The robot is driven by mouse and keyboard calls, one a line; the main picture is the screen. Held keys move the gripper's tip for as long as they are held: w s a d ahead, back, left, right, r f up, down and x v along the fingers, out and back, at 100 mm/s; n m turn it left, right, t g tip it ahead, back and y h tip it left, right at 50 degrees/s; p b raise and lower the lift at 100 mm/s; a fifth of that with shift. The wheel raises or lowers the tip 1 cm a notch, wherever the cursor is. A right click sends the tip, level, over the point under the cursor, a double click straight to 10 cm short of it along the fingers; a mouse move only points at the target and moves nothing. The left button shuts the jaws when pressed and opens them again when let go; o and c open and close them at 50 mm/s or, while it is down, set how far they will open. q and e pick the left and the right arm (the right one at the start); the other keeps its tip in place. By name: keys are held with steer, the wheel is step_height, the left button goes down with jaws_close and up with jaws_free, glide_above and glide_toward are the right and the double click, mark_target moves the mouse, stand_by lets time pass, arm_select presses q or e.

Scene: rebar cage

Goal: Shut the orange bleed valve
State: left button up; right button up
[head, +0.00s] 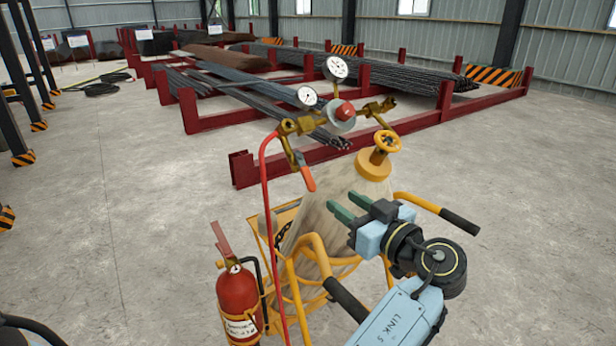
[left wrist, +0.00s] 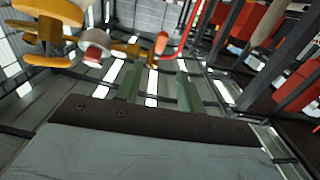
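The orange bleed valve lever (head: 307,178) hangs down and slightly right from the brass fitting (head: 290,128) on the left of the gauge assembly. Its orange end (left wrist: 161,43) also shows in the left wrist view, above the gap between my fingers. My left gripper (head: 350,207) is in front of the cylinder, below and right of the lever in the head view. Its two green fingers are apart with nothing between them, and they do not touch the lever. They also show in the left wrist view (left wrist: 158,88). My right gripper is not in view.
A yellow handwheel (head: 387,141) tops the grey cylinder (head: 335,215). Two gauges and a red knob (head: 345,111) sit beside it. A red hose (head: 266,190) runs down at the left. A red extinguisher (head: 238,295) and yellow cart rails (head: 318,262) stand close by. Rebar racks are behind.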

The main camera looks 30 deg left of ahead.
mark_target(308, 178)
arm_select(q)
steer(key=p+x, duration=0.3)
steer(key=x, duration=1)
jaws_close()
